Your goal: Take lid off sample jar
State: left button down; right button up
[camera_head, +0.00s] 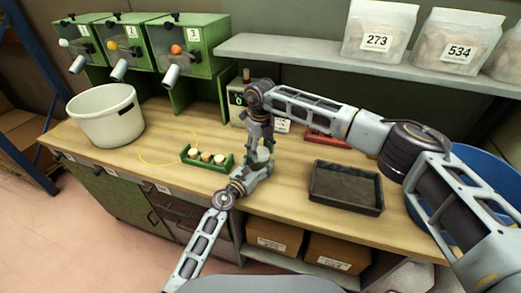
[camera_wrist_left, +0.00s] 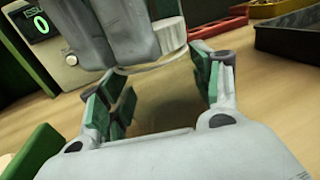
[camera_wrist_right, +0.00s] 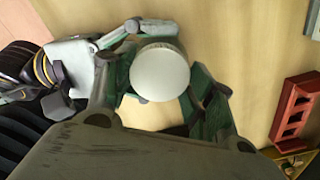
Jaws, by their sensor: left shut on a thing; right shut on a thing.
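The sample jar (camera_head: 264,154) stands on the bench near the middle, mostly hidden by my two grippers in the head view. Its clear glass body (camera_wrist_left: 158,92) shows between the fingers of my left gripper (camera_wrist_left: 155,98), which is shut on it from the side, low down. My right gripper (camera_head: 260,142) comes from above and is shut at the jar's top. In the right wrist view the round white lid (camera_wrist_right: 160,73) sits between its green-padded fingers. I cannot tell whether the lid is seated on the jar or lifted a little.
A green rack (camera_head: 206,158) with several stoppers is just left of the jar. A black tray (camera_head: 346,187) lies to the right, a red rack (camera_head: 327,138) behind it. A display box (camera_head: 238,105) is behind. A white bucket (camera_head: 107,114) stands left; numbered dispensers (camera_head: 183,45) are at the back.

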jog(key=n, duration=1)
jog(key=shift+d+n, duration=0.1)
jog(key=shift+n, duration=0.3)
jog(key=n, duration=0.7)
jog(key=shift+n, duration=0.4)
jog(key=n, duration=0.3)
jog(key=shift+n, duration=0.4)
jog(key=n, duration=0.7)
jog(key=shift+r, duration=0.1)
jog(key=shift+r, duration=1.15)
dwell(0.4)
